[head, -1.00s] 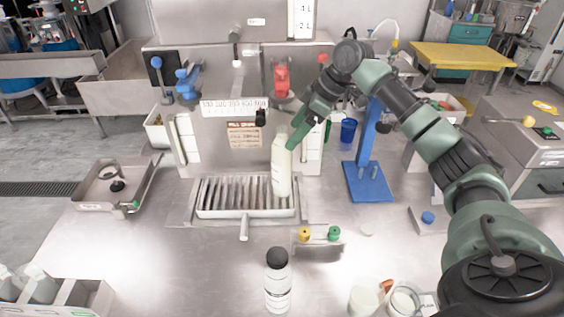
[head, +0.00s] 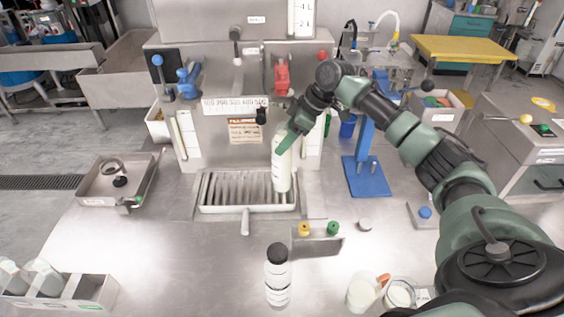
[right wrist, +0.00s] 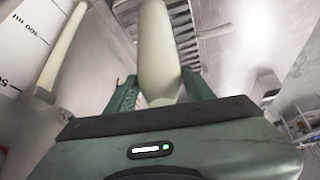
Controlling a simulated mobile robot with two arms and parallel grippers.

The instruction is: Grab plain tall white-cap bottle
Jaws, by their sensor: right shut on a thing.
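The tall white bottle (head: 281,170) stands upright at the right end of the drip grate (head: 246,208), in front of the steel machine. My right gripper (head: 285,142) reaches in from the right and is shut on the bottle's upper part, hiding its top and cap. In the right wrist view the pale bottle (right wrist: 159,50) lies between the two green fingers (right wrist: 160,88). I cannot tell whether its base touches the grate. My left gripper is not in view.
A black-capped bottle (head: 277,275) stands at the front. A small stand with yellow and green knobs (head: 317,245) is behind it. A blue stand (head: 367,178) is to the right. A metal tray (head: 117,182) lies at left. The table's left middle is clear.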

